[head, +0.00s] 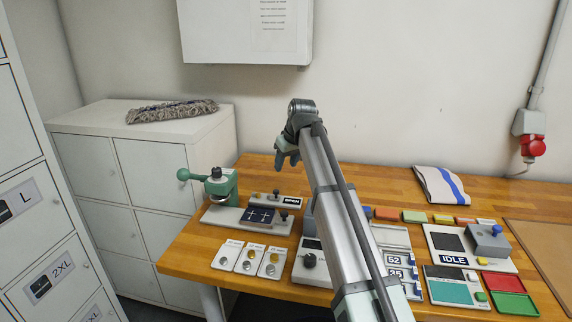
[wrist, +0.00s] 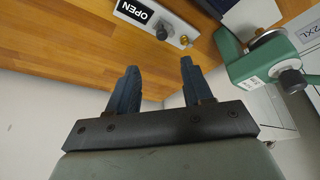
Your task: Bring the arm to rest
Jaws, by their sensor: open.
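My gripper (head: 286,152) is raised above the back part of the wooden table (head: 345,172), in front of the wall, with my arm reaching up from the lower right in the head view. In the wrist view the two dark blue fingers of my gripper (wrist: 158,70) stand well apart, with nothing between them. The gripper touches nothing that I can see. My arm hides part of the table's middle.
A green hand press (head: 222,187) stands at the table's left, also in the wrist view (wrist: 262,62). Near it are a small sign panel (head: 276,199), reading OPEN in the wrist view (wrist: 140,10), and button cards (head: 249,259). An IDLE device (head: 470,265) and striped cloth (head: 440,185) lie right.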

